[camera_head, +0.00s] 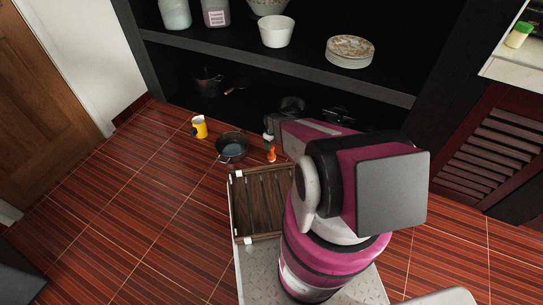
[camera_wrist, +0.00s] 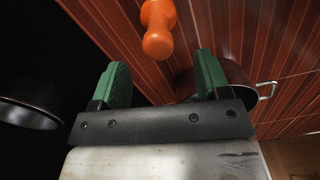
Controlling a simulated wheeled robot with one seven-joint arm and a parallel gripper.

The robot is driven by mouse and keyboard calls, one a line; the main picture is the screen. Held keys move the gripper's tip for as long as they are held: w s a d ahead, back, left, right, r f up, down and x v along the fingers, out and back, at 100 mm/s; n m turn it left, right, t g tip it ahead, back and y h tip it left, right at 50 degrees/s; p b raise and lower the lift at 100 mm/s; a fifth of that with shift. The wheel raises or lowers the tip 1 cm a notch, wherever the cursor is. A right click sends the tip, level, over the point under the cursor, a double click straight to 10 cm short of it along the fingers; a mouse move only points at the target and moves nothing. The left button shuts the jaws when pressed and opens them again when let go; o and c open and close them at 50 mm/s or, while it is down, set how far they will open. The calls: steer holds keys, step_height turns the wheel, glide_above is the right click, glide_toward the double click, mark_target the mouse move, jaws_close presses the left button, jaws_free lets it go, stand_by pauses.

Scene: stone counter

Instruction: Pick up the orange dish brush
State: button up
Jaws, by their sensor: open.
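The orange dish brush (camera_head: 271,156) shows as a small orange shape on the red-brown floor, beside my gripper in the head view. In the wrist view the orange piece (camera_wrist: 157,28) has a rounded, knobbed end; its upper part is cut off by the frame edge. My gripper (camera_wrist: 160,61) has two green fingers spread apart, with nothing held between them. The orange end lies beyond the fingertips, roughly in line with the gap. The gripper is small and partly covered by my arm in the head view.
A dark pot (camera_head: 232,147) stands left of the brush; it also shows behind the right finger in the wrist view (camera_wrist: 238,80). A yellow container (camera_head: 199,127) stands farther left. A black shelf (camera_head: 290,65) with dishes rises behind. Floor to the left is clear.

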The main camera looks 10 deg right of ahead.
mark_target(272, 147)
steer(key=f, duration=0.7)
steer(key=shift+w+f, duration=0.25)
steer(key=shift+f, duration=0.15)
steer(key=c, duration=1)
